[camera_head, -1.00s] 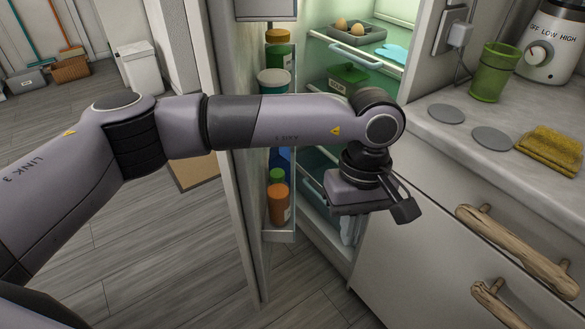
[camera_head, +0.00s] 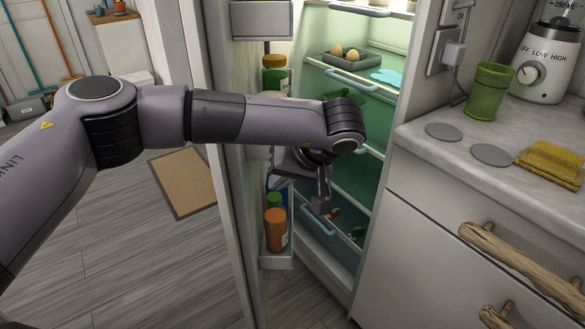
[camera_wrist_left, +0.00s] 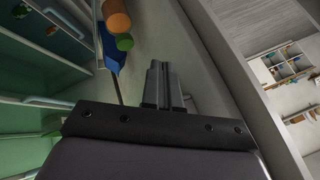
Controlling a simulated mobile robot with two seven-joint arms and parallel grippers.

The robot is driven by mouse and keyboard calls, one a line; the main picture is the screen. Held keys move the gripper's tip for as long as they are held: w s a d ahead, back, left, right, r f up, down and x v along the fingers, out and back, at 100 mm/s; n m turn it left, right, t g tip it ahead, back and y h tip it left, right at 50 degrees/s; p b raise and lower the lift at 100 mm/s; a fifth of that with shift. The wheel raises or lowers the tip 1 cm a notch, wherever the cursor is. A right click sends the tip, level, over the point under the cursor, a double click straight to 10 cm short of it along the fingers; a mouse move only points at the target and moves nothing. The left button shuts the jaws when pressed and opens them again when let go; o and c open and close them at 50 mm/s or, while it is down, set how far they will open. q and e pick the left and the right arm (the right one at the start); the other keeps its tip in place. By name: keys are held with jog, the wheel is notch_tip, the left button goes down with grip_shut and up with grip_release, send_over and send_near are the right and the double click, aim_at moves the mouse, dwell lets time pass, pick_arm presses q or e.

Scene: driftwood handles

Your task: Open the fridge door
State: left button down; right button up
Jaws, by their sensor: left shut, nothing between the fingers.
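The fridge door (camera_head: 236,180) stands open at the left of the fridge, seen nearly edge-on, with its inner bins facing right. A bin (camera_head: 277,262) on it holds an orange-brown bottle (camera_head: 276,232) and other bottles. The lit fridge interior (camera_head: 385,105) shows shelves and drawers. My left gripper (camera_head: 322,207) is shut and empty, pointing down in the opening between the door bins and the shelves. In the left wrist view its closed fingers (camera_wrist_left: 163,78) lie close to the door's inner face; contact cannot be told. My right gripper is not in view.
The counter (camera_head: 425,150) with a green cup (camera_head: 489,92), a blender (camera_head: 545,62) and a yellow cloth (camera_head: 553,160) stands right of the fridge, above drawers with driftwood handles (camera_head: 520,262). Floor with a brown mat (camera_head: 184,182) is clear left of the door.

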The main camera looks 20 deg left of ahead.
aim_at(247, 190)
pick_arm(q)
jog(key=shift+s+a+f, duration=0.1)
jog(key=shift+s+a, duration=0.05)
jog(key=shift+a, duration=0.55)
jog(key=shift+s+a+f, duration=0.1)
jog(key=shift+s+a, duration=0.1)
jog(key=shift+a, duration=0.5)
jog(key=shift+s+a+f, duration=0.1)
jog(key=shift+s+a, duration=0.05)
jog(key=shift+a, duration=0.55)
